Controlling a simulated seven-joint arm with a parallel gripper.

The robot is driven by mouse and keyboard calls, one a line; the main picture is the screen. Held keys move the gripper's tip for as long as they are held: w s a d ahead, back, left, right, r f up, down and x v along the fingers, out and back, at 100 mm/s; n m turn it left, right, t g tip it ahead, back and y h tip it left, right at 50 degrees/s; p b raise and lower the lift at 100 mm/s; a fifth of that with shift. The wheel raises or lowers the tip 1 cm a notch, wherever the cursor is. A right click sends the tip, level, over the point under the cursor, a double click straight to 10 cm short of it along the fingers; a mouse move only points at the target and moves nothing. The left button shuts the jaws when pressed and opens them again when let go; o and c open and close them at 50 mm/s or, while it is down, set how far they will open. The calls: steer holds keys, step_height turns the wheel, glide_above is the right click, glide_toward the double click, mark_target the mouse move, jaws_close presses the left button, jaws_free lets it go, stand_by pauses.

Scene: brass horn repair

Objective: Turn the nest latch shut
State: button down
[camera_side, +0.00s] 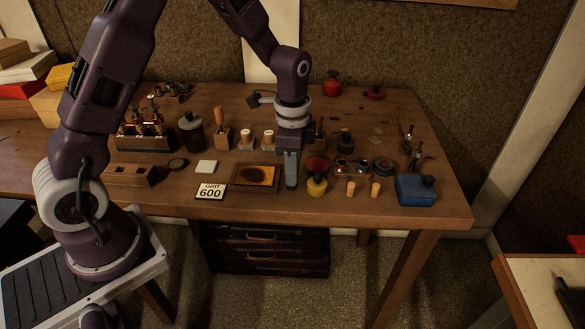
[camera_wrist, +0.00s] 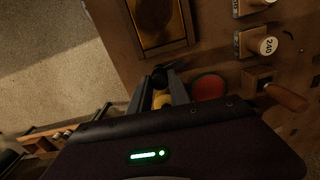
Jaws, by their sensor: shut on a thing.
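My gripper (camera_side: 291,186) points straight down at the table's front part, just right of a dark-framed tray (camera_side: 234,184) with a tan insert and a dark oval patch. The tray also shows at the top of the wrist view (camera_wrist: 187,42). In the wrist view my gripper (camera_wrist: 162,76) has its fingertips close together on a small dark part (camera_wrist: 160,73) near the tray's end, which I take to be the nest latch. The fingers hide most of it, so its turn angle cannot be told. In the side view the latch is hidden behind my gripper.
Two small orange-tan pegs (camera_side: 351,188) and a blue box (camera_side: 414,190) stand farther right.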

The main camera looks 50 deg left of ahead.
steer(key=n, duration=0.4)
steer(key=shift+n, duration=0.3)
steer(key=n, duration=0.3)
steer(key=shift+w+a+n, duration=0.1)
steer(key=shift+n, duration=0.3)
steer(key=n, duration=0.3)
steer(key=shift+n, duration=2.1)
steer(key=c, duration=1.2)
jaws_free()
